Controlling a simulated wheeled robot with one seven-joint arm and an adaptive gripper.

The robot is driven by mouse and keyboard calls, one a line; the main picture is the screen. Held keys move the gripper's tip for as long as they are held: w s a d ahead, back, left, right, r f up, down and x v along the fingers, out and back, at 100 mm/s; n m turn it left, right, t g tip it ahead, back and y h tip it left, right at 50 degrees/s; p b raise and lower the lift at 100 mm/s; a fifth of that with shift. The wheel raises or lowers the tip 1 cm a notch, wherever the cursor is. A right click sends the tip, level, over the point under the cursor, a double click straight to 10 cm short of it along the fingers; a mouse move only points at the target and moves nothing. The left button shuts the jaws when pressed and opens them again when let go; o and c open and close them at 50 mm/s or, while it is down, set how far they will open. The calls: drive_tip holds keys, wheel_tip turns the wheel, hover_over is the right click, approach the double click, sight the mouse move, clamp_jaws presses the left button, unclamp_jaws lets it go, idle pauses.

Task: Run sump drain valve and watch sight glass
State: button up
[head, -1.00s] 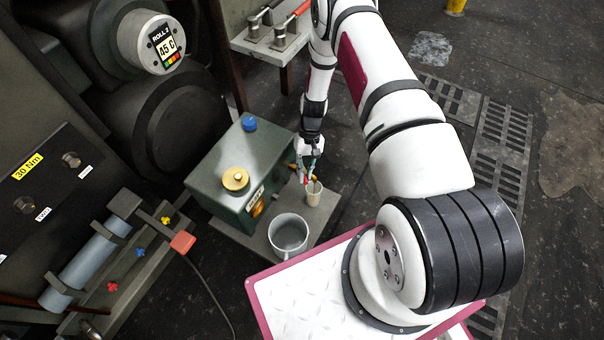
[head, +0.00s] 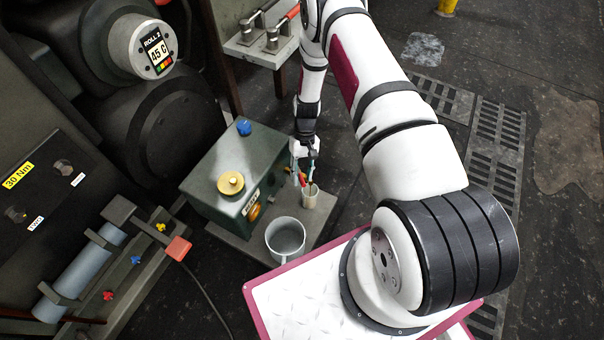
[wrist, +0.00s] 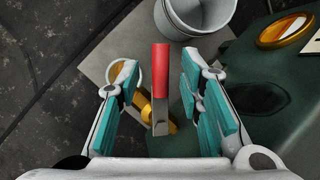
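The sump is a green box (head: 222,165) with a yellow cap on top and an amber sight glass (head: 254,211) on its front, which also shows in the wrist view (wrist: 286,30). The drain valve is brass (wrist: 158,112) with a red-gripped lever (wrist: 161,75). My gripper (wrist: 158,82) is open, its teal pads on both sides of the lever with gaps to it. In the head view my gripper (head: 306,176) is at the box's right end, above a small pale cup (head: 310,198). The level in the sight glass is too small to read.
A light grey mug (head: 286,240) stands on the grey base plate (head: 243,245) in front of the box. A blue knob (head: 243,127) tops the box's far end. A bench with a red-handled part (head: 265,45) is behind.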

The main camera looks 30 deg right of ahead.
drive_tip(key=v, duration=1.2)
idle(6.8)
